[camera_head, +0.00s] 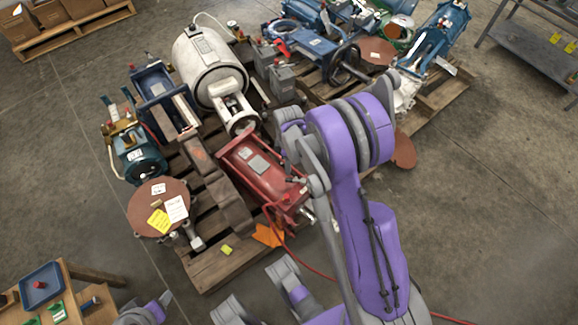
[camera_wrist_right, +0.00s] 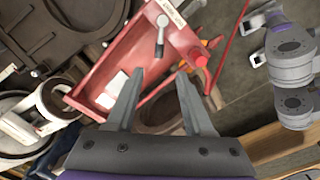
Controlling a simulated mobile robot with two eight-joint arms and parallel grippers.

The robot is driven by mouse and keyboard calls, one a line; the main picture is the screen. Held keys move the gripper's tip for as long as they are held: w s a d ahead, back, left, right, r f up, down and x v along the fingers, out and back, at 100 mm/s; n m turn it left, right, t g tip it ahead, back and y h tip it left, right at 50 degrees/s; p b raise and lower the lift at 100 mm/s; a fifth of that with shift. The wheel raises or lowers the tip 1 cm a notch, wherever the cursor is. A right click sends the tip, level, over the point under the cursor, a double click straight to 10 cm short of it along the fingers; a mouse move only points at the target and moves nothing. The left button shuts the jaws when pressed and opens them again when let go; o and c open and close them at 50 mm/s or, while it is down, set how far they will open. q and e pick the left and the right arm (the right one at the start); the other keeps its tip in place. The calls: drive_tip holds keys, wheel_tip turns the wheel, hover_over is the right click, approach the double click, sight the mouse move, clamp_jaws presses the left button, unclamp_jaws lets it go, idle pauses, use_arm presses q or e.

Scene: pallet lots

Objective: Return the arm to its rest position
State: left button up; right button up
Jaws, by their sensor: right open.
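My right arm (camera_head: 362,210), purple and grey, reaches up the middle of the head view over the near pallet. Its gripper is hidden there behind the arm. In the right wrist view my right gripper (camera_wrist_right: 160,74) has its two grey fingers spread apart with nothing between them. Beyond the fingertips lies a red metal box-like machine (camera_wrist_right: 120,65); in the head view the red machine (camera_head: 258,170) lies on the pallet, left of the arm. Parts of my left arm show along the bottom of the head view, but I cannot make out its gripper.
The near wooden pallet (camera_head: 212,268) holds several machines, including a white tank (camera_head: 205,62) and a brown disc (camera_head: 150,222). A second loaded pallet (camera_head: 440,98) stands behind. A wooden table (camera_head: 98,312) is at bottom left. Floor on the right (camera_head: 500,215) is mostly clear.

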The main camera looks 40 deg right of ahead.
drive_tip(key=shift+r, duration=0.1)
idle(0.5)
drive_tip(key=s+a+r+m+t, duration=0.1)
drive_tip(key=s+a+r+m, duration=0.1)
drive_tip(key=s+a+r, duration=0.3)
drive_tip(key=a+r+m+t, duration=0.1)
drive_tip(key=a+r+m, duration=0.15)
drive_tip(key=r, duration=0.45)
drive_tip(key=s+a+r+m+t, duration=0.1)
drive_tip(key=s+a+r+m, duration=0.25)
drive_tip(key=s, duration=0.35)
drive_tip(key=s+a+r+m+t, duration=0.2)
drive_tip(key=s+a, duration=0.2)
drive_tip(key=s, duration=0.2)
use_arm(q)
wheel_tip(320, 180, up, 24)
drive_tip(key=w+t+p, duration=0.1)
drive_tip(key=p, duration=1.9)
drive_tip(key=shift+w+f, duration=0.25)
use_arm(e)
wheel_tip(320, 180, up, 24)
drive_tip(key=w, duration=0.1)
drive_tip(key=shift+w+d+f+t, duration=0.15)
drive_tip(key=shift+w+f+t, duration=0.1)
drive_tip(key=shift+w+t, duration=0.1)
